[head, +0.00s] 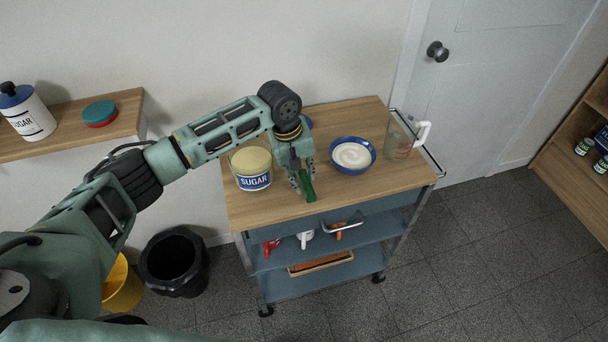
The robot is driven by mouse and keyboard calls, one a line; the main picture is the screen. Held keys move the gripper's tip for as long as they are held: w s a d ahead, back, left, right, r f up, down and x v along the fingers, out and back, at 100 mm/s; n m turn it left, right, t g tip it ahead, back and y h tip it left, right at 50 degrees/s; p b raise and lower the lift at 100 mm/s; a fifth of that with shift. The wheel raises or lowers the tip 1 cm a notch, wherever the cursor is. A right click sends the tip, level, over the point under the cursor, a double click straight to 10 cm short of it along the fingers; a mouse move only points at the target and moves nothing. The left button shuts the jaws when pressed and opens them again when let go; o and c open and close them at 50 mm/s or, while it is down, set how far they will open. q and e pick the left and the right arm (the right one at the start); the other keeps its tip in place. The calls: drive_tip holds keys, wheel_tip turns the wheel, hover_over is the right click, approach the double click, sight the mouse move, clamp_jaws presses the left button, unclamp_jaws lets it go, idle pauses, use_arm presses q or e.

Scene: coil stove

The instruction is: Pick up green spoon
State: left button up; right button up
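A green spoon (308,188) shows at the fingertips of my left gripper (301,180), above the front part of the wooden cart top. It points down toward the cart's front edge. The gripper's fingers stand on both sides of the spoon's upper end. From this view I cannot tell whether they are pressed on it or whether the spoon touches the cart top. Part of the spoon is hidden by the gripper. My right gripper is not in view.
On the cart top (268,213), a sugar tub (253,181) stands left of the gripper. A blue bowl with white contents (352,155) and a glass measuring jug (399,140) stand to the right. Shelves below hold utensils. A black bin (172,262) stands left of the cart.

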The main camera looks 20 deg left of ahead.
sight(306, 180)
use_arm(q)
drive_tip(key=f, duration=0.2)
drive_tip(key=w+f, duration=0.1)
drive_tip(key=shift+w+d+f, duration=0.1)
drive_tip(key=shift+d+f, duration=0.05)
drive_tip(key=shift+d, duration=0.15)
drive_tip(key=shift+s, duration=0.25)
drive_tip(key=shift+c, duration=0.5)
drive_tip(key=shift+w, duration=0.1)
clamp_jaws()
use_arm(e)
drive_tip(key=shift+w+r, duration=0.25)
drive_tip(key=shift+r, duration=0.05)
